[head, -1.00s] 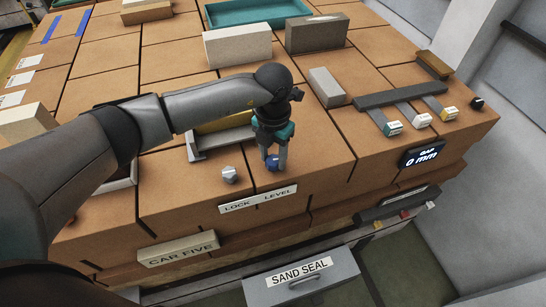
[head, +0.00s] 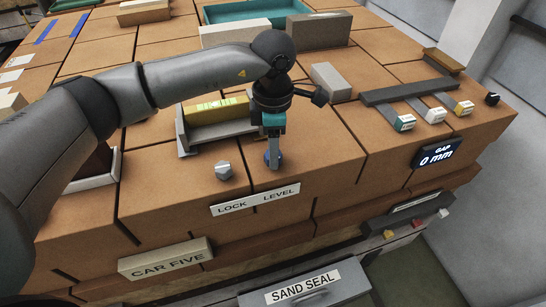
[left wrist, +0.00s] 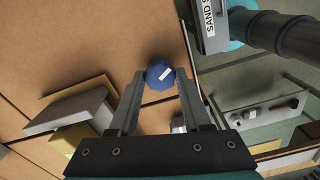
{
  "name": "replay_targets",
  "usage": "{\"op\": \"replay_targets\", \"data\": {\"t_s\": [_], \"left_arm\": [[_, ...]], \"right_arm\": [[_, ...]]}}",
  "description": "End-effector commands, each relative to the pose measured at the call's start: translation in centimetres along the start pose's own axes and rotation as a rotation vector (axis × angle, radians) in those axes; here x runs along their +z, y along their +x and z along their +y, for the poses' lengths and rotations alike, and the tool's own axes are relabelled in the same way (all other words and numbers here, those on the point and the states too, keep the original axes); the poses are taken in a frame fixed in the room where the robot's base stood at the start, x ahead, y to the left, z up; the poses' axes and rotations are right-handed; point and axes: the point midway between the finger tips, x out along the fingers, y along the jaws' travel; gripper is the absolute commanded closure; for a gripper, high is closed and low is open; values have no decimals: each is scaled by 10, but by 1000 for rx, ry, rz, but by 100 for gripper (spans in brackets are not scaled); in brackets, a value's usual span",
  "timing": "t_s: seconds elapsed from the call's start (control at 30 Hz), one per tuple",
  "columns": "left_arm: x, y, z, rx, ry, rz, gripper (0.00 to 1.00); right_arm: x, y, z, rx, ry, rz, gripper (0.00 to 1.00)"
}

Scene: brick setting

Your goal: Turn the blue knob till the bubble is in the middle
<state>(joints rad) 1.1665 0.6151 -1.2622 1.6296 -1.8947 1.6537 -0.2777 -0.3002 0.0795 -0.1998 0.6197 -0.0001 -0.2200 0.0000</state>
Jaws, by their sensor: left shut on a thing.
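The blue knob (head: 272,158) sits on the brick front edge above the LEVEL side of a label (head: 255,200). My left gripper (head: 273,160) points down over it and is shut on it. In the left wrist view the knob (left wrist: 160,73), with a white mark on top, is between the two fingertips. The level is a yellow block with a bright yellow-green vial (head: 219,103), in a grey bracket behind the knobs; the bubble's place is too small to tell. My right gripper is not in view.
A grey-white lock knob (head: 223,170) stands just left of the blue knob. A grey block (head: 330,82) and a rail with labelled tabs (head: 405,121) are to the right. The display (head: 437,153) reads GAP 0 mm. A SAND SEAL box (head: 305,290) is below.

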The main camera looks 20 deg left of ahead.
Motion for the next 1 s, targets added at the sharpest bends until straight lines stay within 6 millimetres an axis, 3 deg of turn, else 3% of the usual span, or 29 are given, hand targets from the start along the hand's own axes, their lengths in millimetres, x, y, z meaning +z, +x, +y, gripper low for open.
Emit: {"op": "replay_targets", "data": {"t_s": [0.03,0.5,1.0], "left_arm": [[1,2,1,5,44,-4,100],[1,2,1,5,488,-3,100],[1,0,1,5,837,-4,100]], "right_arm": [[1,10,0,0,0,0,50],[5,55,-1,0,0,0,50],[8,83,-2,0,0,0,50]]}}
